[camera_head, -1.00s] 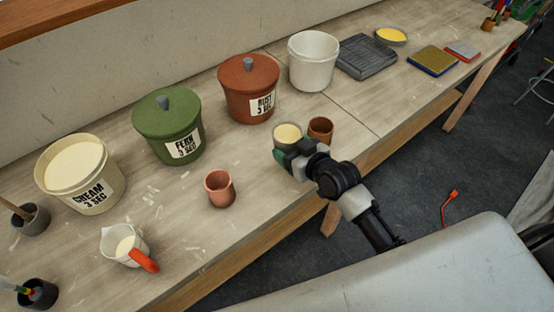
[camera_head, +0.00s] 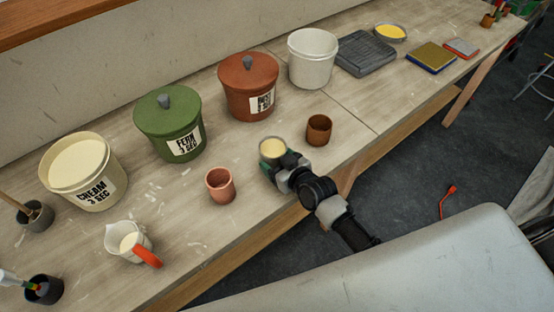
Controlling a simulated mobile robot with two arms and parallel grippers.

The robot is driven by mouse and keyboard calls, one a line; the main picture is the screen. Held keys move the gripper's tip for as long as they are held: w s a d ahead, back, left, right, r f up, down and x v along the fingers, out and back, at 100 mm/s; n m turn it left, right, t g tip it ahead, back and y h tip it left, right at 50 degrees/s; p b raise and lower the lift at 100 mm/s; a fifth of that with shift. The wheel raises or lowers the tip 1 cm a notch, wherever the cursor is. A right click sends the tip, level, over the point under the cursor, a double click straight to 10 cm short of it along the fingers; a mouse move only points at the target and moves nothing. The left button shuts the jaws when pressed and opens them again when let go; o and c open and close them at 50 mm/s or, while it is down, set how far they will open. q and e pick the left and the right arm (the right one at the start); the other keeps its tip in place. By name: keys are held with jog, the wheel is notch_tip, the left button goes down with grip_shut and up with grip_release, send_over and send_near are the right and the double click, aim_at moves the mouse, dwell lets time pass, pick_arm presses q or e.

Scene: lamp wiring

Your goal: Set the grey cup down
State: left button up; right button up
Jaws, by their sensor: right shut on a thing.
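The grey cup (camera_head: 271,148) shows a pale cream inside and a thin rim. My right gripper (camera_head: 280,165) is shut on it from the front side and hides much of its wall. The cup is over the table between a pink terracotta cup (camera_head: 220,187) on its left and a brown cup (camera_head: 319,131) on its right, apart from both. I cannot tell whether its base touches the table (camera_head: 365,115). My left gripper is not in view.
Behind stand the cream bucket (camera_head: 98,190), the lidded green fern bucket (camera_head: 168,125), the lidded rust bucket (camera_head: 248,88) and a white bucket (camera_head: 313,60). A jug with a red handle (camera_head: 130,240) is at front left. The table's front edge runs close under my right arm.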

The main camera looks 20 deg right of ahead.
jog(key=o, duration=1.2)
jog(key=shift+f, duration=0.1)
